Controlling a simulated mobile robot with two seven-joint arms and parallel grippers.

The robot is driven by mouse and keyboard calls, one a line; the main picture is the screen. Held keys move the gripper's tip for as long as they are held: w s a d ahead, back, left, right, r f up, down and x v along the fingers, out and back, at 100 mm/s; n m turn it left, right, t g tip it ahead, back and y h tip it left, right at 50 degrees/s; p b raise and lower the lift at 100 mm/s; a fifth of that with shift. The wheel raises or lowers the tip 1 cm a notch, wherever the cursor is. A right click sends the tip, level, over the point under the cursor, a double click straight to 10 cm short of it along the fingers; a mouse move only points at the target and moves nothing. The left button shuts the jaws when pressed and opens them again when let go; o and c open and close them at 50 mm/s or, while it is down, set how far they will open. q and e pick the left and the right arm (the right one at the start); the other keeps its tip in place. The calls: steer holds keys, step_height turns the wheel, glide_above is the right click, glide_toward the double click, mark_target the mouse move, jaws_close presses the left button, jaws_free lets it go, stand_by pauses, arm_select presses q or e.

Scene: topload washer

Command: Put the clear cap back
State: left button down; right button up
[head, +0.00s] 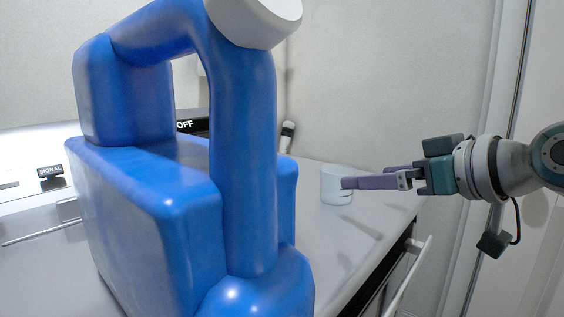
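A pale, see-through cap (331,186) shows as a short round cup over the light counter right of centre. My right gripper (346,183) reaches it from the right. One purple finger overlaps the cap's near side. The other finger is not clearly seen, so I cannot tell if the cap is gripped. I also cannot tell if the cap rests on the counter. A large blue jug-like container (140,205) with a thick looped handle fills the left and centre, very close. A white round part (262,18) is at its top. My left gripper is not in view.
The light top surface (318,260) is mostly clear around the cap. A white panel with a SIGNAL label (50,171) is at the left. A black OFF strip (188,125) shows behind the blue container. A bar handle (408,282) juts out at the right front edge.

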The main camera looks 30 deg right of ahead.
steer(key=shift+v, duration=1.45)
